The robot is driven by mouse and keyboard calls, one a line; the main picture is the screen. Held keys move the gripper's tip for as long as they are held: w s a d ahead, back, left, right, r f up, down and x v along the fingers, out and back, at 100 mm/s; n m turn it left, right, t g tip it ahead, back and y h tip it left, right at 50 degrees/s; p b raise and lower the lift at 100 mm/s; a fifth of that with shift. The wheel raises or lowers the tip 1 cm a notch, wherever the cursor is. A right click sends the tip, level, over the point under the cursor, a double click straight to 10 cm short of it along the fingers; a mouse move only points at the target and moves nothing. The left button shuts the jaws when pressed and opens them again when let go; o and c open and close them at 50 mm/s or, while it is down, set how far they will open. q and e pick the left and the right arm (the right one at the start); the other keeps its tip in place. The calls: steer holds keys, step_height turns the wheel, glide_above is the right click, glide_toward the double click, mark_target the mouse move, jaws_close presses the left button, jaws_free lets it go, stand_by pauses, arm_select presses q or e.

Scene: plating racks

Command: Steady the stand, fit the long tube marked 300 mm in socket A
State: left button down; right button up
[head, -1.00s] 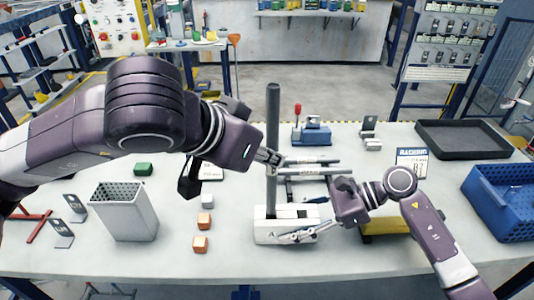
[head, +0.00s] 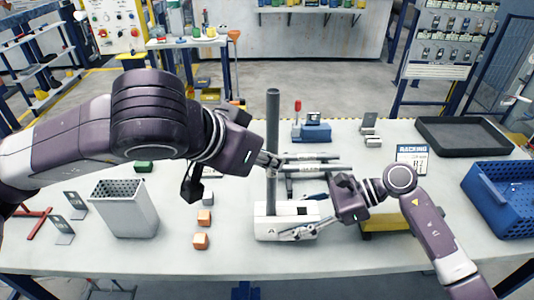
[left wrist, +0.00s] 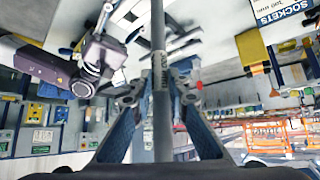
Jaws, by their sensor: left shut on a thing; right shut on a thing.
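The long dark grey tube (head: 272,115) stands upright in the head view. My left gripper (head: 271,161) is shut on its middle. In the left wrist view the tube (left wrist: 158,35) runs between both fingers (left wrist: 158,98) and bears small lettering too blurred to read. Its lower end meets the left part of the white stand (head: 266,226); I cannot tell how deep it sits. My right gripper (head: 300,233) is shut on the stand's front edge, low on its right side. Socket letters are not readable.
Several grey tubes (head: 312,168) lie behind the stand. A blue device with a red knob (head: 313,132) stands farther back. A perforated grey bin (head: 124,209) and orange blocks (head: 201,241) are left. A black tray (head: 465,138) and blue crate (head: 503,198) are right.

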arm_select(q)
steer(key=shift+f, duration=3)
steer(key=c, duration=1.8)
jaws_free()
steer(key=shift+o, duration=0.2)
glide_toward(269, 183)
steer(key=v, duration=0.3)
arm_select(e)
steer(key=o, duration=1.4)
arm_select(q)
steer(key=shift+w, duration=0.1)
arm_select(e)
steer(key=shift+o, duration=0.2)
steer(key=shift+d, duration=0.1)
